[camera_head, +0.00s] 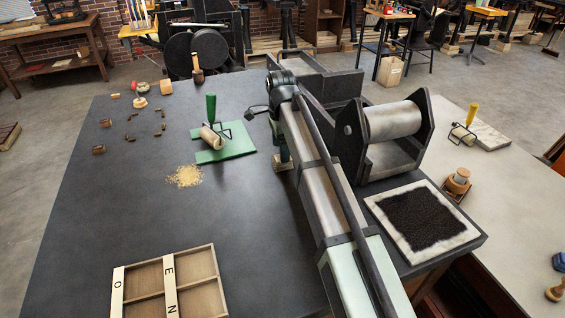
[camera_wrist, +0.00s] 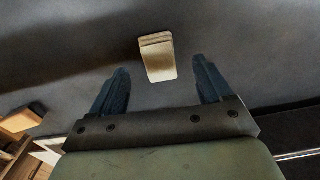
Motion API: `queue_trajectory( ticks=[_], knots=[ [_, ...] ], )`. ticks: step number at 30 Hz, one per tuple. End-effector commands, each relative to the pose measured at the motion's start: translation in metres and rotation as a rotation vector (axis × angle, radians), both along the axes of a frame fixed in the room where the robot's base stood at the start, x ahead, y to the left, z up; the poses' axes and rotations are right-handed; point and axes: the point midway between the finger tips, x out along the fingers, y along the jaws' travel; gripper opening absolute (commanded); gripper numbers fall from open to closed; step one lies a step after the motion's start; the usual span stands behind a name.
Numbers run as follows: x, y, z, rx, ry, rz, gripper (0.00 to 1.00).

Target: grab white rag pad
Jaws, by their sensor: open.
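The white rag pad (camera_wrist: 157,62) is a small folded, off-white pad lying on the dark table. In the wrist view it is ahead of and between my two dark blue fingers, with a gap on each side. My gripper (camera_wrist: 160,74) is open and empty, and neither finger touches the pad. In the head view a small part of the pad (camera_head: 283,164) shows at the lower end of my gripper (camera_head: 280,150). My arm hides much of that area. The height of the fingers above the table is hard to tell.
Left of my gripper, a brayer with a green handle (camera_head: 211,108) rests on a green slab (camera_head: 239,145). A pile of tan crumbs (camera_head: 185,176) lies nearby. A framed roller press (camera_head: 393,120) stands right of my arm. A wooden tray (camera_head: 196,260) is at the front.

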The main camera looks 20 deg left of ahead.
Motion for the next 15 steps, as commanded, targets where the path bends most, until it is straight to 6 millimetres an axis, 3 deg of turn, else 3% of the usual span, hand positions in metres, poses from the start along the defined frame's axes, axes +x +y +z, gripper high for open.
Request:
queue_trajectory(
  ticks=[10, 15],
  knots=[
    [-0.001, -0.006, -0.039, -0.001, 0.001, 0.0, 0.79],
    [0.0, -0.005, -0.05, 0.0, 0.0, 0.0, 0.79]
  ],
)
